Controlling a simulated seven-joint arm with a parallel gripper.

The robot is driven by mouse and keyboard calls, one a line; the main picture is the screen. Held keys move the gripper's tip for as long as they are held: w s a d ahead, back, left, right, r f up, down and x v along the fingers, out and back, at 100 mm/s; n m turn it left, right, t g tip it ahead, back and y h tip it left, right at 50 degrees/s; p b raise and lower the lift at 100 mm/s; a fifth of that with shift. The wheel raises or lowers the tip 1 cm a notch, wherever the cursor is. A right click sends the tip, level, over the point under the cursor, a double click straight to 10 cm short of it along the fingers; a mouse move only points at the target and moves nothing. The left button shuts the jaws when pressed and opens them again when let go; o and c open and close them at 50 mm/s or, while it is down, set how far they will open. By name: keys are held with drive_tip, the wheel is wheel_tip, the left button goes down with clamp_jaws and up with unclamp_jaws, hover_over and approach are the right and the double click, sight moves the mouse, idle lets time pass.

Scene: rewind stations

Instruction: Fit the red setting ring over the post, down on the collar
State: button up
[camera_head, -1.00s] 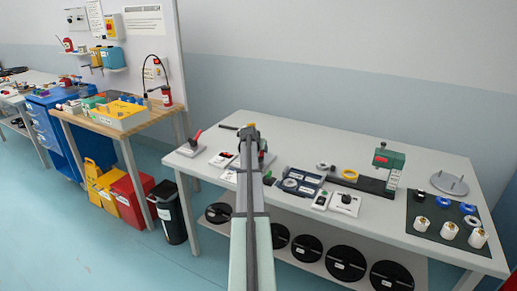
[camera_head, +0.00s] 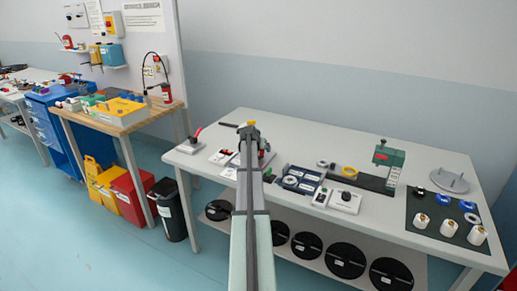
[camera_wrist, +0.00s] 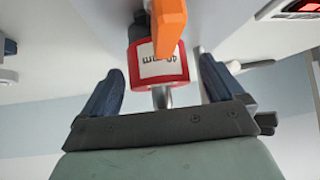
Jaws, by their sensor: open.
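In the wrist view, the red setting ring (camera_wrist: 145,62) carries a white printed label. A grey metal post (camera_wrist: 162,97) shows beyond the ring's lower edge in the picture, in line with it. An orange part (camera_wrist: 169,25) stands in front of the ring and covers some of it. My gripper (camera_wrist: 160,85) is open, with one dark blue finger on each side of the ring and post and a gap to both. I cannot make out the collar or how the ring is seated. In the head view my own arm hides most of this spot.
On the white bench (camera_head: 330,133), right of my arm, are a blue tray (camera_head: 299,180), a yellow ring (camera_head: 349,172), a green-topped device (camera_head: 388,156) and a dark mat (camera_head: 445,222) with several rolls. A red-handled lever box (camera_head: 191,146) stands left.

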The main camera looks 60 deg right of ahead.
drive_tip(key=v, duration=1.3)
drive_tip(key=shift+a+r, duration=0.3)
